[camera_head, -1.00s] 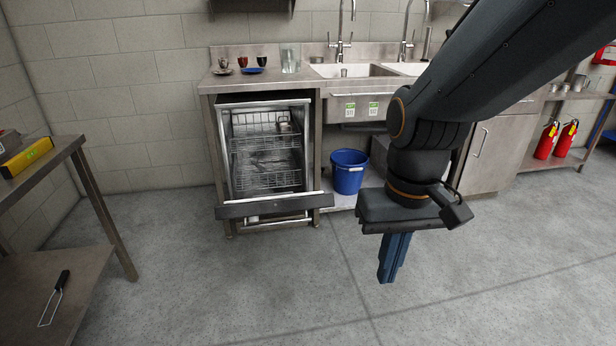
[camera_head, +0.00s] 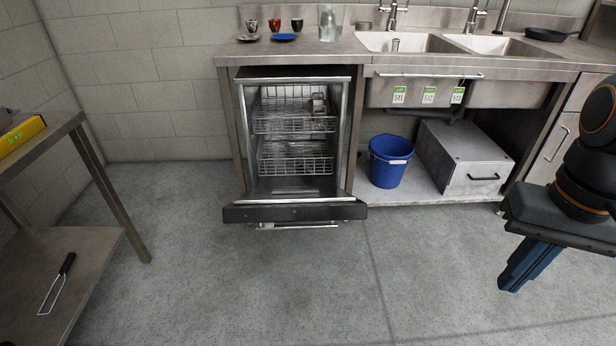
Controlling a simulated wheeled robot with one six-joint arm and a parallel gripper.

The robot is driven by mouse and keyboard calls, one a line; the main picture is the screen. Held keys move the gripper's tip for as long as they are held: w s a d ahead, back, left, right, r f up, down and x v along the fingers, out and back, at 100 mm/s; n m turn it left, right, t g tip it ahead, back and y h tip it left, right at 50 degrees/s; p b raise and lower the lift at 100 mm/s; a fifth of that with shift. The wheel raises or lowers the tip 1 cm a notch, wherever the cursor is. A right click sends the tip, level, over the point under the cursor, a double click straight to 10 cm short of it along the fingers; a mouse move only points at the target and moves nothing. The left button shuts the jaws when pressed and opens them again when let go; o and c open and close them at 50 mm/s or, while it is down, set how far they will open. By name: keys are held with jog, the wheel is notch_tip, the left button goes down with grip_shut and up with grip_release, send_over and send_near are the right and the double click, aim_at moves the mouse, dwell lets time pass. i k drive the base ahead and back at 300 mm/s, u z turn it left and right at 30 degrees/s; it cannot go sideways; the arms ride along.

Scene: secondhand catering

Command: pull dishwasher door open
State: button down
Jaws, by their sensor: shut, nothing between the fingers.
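The dishwasher (camera_head: 241,140) stands under the left end of the steel counter. Its door (camera_head: 293,213) is folded down towards me, and its dark top edge faces the front. A bar handle (camera_head: 298,226) shows just below that edge. Two wire racks (camera_head: 294,164) are visible inside, with a small metal container (camera_head: 319,104) in the upper one. My gripper (camera_head: 514,283) is at the right edge of the view, pointing down. Its blue fingers are shut with nothing between them. It is well to the right of the door and apart from it.
A blue bucket (camera_head: 389,165) and a steel box (camera_head: 466,160) sit on the low shelf right of the dishwasher. Cups and a glass jar (camera_head: 330,25) stand on the counter above. A steel table (camera_head: 70,262) is at the left. The floor before the dishwasher is clear.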

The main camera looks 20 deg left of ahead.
aim_at(331, 204)
jog(key=u, duration=0.2)
jog(key=i, duration=0.6)
jog(key=u, duration=0.85)
jog(key=i, duration=0.4)
jog(key=u, duration=0.4)
